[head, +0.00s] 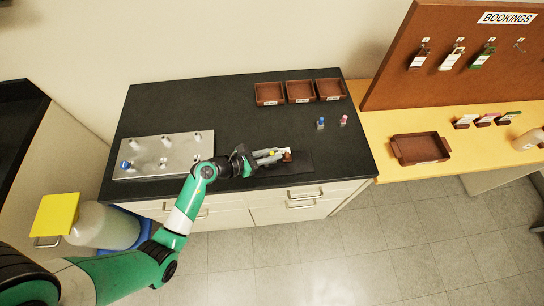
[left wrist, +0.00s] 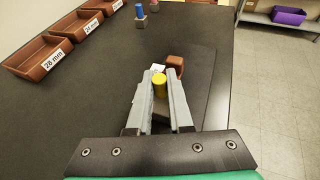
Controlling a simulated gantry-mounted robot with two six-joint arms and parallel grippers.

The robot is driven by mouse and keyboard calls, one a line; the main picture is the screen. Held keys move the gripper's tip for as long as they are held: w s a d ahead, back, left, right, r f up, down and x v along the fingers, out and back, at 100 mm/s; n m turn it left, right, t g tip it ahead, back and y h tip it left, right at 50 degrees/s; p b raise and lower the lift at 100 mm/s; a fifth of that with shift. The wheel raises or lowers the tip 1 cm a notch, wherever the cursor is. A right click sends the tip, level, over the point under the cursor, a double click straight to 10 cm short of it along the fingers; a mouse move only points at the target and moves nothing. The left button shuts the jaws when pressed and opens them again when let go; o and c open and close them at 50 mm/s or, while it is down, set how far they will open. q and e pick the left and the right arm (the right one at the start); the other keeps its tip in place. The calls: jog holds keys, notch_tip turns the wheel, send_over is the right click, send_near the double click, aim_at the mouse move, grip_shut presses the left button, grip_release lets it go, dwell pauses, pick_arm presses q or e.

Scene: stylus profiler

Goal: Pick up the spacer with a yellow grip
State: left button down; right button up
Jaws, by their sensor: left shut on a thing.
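The spacer with a yellow grip (left wrist: 159,85) is between the fingers of my left gripper (left wrist: 160,95) in the left wrist view. Its yellow top faces the camera, and its lower part is hidden by the fingers. In the head view the yellow grip (head: 272,153) shows small at the fingertips of my left gripper (head: 270,157), over the front part of the black bench. The gripper is shut on it. I cannot tell whether it is clear of the surface beneath. My right gripper is not in view.
A brown block (left wrist: 176,64) is just beyond the fingertips. A blue-topped piece (head: 320,124) and a pink-topped piece (head: 344,121) stand farther back. Brown trays (head: 270,103) line the rear edge. A metal plate with posts (head: 150,171) lies left.

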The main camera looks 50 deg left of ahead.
aim_at(273, 154)
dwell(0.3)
pick_arm(q)
jog(key=r+p, duration=0.2)
jog(key=r, duration=0.2)
jog(key=shift+s+d+r+p, duration=0.1)
jog(key=shift+d+r+p, duration=0.1)
jog(key=shift+d+p, duration=0.15)
jog(key=s+d+r+p, duration=0.4)
jog(key=d+r+p, duration=0.2)
jog(key=d, duration=0.6)
notch_tip(273, 154, up, 3)
jog(key=shift+s+d+f+p, duration=0.15)
jog(key=shift+d+f+p, duration=0.05)
jog(key=shift+d+p, duration=0.15)
jog(key=c, duration=1.4)
grip_release()
grip_shut()
